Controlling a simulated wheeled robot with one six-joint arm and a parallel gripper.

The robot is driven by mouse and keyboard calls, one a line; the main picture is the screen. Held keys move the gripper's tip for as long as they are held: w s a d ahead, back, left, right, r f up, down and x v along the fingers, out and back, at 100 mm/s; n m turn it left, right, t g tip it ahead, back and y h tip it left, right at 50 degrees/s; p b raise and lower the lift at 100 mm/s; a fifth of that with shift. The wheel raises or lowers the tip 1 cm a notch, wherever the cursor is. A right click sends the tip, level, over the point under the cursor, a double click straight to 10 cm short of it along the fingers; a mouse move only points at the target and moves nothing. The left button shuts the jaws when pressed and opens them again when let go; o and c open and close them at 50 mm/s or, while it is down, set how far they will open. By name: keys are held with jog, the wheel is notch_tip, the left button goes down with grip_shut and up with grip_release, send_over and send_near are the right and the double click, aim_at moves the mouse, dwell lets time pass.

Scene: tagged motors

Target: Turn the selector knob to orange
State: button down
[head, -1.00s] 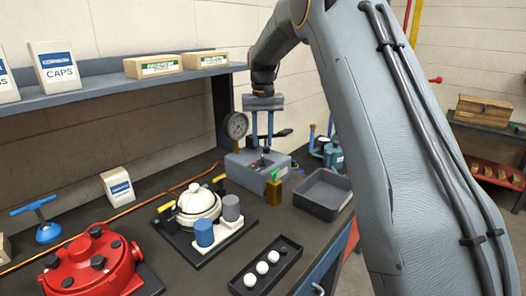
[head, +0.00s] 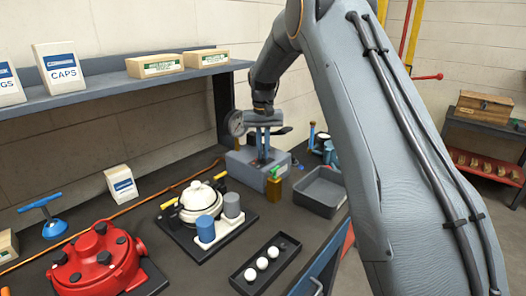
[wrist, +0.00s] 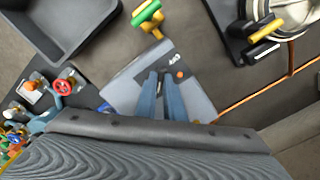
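The selector box (head: 240,172) is a grey block on the bench in the head view. Its top also shows in the wrist view (wrist: 125,88), with a dark plate bearing an "OFF" label and an orange dot (wrist: 180,75). My gripper (head: 263,160) points down onto the box top. In the wrist view its two blue fingers (wrist: 161,77) are close together, with a small dark piece of the selector knob between the tips. Most of the knob is hidden by the fingers, so its pointing direction is unclear. The orange dot lies just right of the fingertips.
A round gauge (head: 236,123) stands behind the box. A brass block with a green top (head: 275,184) stands in front. A grey tray (head: 320,192) is to the right. A white-lidded pot (head: 200,196) and a red housing (head: 95,262) are to the left.

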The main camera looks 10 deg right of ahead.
jog(key=shift+n, duration=0.3)
jog(key=n+b, duration=0.1)
jog(key=n, duration=0.3)
jog(key=shift+a, duration=0.1)
jog(key=n, duration=0.6)
jog(key=shift+r+b, duration=0.1)
jog(key=shift+b, duration=0.25)
jog(key=n, duration=0.3)
jog(key=shift+a, duration=0.1)
jog(key=shift+n, duration=2)
jog(key=c, duration=1.9)
grip_release()
jog(key=shift+s, duration=0.1)
jog(key=shift+o, duration=0.2)
jog(key=shift+b, duration=0.3)
